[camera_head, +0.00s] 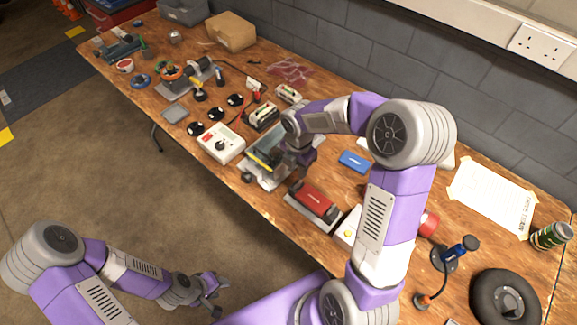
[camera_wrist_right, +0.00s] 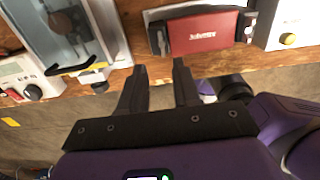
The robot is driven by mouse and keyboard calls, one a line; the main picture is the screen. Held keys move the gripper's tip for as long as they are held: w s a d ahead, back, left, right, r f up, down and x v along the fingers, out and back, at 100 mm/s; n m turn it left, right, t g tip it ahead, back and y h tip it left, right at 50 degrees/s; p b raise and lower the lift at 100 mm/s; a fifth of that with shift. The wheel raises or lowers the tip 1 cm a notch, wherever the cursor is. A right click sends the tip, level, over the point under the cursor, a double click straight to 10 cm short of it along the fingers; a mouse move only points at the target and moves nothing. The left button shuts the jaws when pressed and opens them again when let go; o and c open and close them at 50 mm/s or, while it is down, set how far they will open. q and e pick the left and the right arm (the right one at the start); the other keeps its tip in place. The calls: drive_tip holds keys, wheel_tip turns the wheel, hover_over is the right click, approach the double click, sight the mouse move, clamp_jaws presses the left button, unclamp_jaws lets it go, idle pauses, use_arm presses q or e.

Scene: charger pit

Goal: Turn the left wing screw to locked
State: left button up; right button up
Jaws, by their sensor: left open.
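A grey case with a clear lid (camera_head: 266,160) sits near the table's front edge; it fills the upper left of the right wrist view (camera_wrist_right: 118,38). A small dark knob (camera_head: 247,178) shows at its front left corner. A dark knob also shows below the case's front edge in the right wrist view (camera_wrist_right: 100,87). I cannot make out which is the left wing screw or its setting. My right gripper (camera_wrist_right: 160,66) is open and empty, apart from both knob and case; the arm partly hides the case in the head view. My left gripper (camera_head: 214,291) is open and empty, off the table.
A red block (camera_head: 316,199) on a grey tray lies right of the case. A white box with a black dial (camera_head: 221,144) stands left of it. A blue box (camera_head: 355,161) lies behind. Several tools and parts crowd the far left. Floor is free before the table.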

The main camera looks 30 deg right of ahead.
sight(297, 184)
drive_tip(key=f, duration=0.2)
drive_tip(key=f+b, duration=0.1)
drive_tip(key=f, duration=0.2)
drive_tip(key=f+b, duration=0.1)
drive_tip(key=f, duration=0.1)
drive_tip(key=shift+s+f, duration=0.2)
drive_tip(key=shift+s, duration=0.05)
clamp_jaws()
